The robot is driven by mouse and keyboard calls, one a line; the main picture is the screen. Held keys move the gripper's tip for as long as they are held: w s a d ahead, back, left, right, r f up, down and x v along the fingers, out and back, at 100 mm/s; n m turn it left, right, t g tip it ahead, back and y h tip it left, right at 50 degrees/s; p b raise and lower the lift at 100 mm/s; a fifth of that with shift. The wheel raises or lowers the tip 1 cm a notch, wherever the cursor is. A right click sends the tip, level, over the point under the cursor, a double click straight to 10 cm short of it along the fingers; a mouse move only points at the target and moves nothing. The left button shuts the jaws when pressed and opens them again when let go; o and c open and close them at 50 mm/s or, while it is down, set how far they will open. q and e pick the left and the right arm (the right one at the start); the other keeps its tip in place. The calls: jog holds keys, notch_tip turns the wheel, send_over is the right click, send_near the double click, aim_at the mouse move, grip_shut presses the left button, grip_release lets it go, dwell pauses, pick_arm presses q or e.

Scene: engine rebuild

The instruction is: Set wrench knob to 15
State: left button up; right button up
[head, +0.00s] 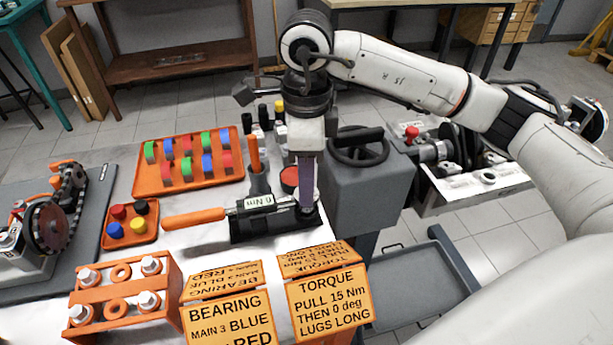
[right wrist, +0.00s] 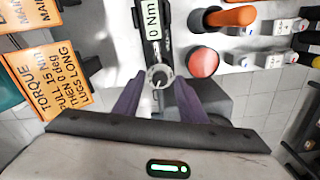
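The torque wrench lies on the white bench top, its orange handle (head: 195,220) pointing left. Its display (head: 258,202) reads 0 Nm and also shows in the right wrist view (right wrist: 153,17). A small round grey knob (right wrist: 159,76) sits at the wrench's near end in the right wrist view. My right gripper (head: 307,200) points down over the wrench's right end and hides the knob in the head view. In the right wrist view its purple fingers (right wrist: 158,88) stand either side of the knob, with apparent gaps. My left gripper is out of view.
A grey block with a black handwheel (head: 358,146) stands right of the gripper. A red-topped item (right wrist: 202,62) and upright orange handle (head: 254,153) are close by. The torque card (head: 328,300) reads pull 15 Nm, then 0 deg. An orange tray (head: 150,185) holds coloured parts.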

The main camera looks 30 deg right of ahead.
notch_tip(320, 180, up, 10)
dwell(0.5)
dwell(0.4)
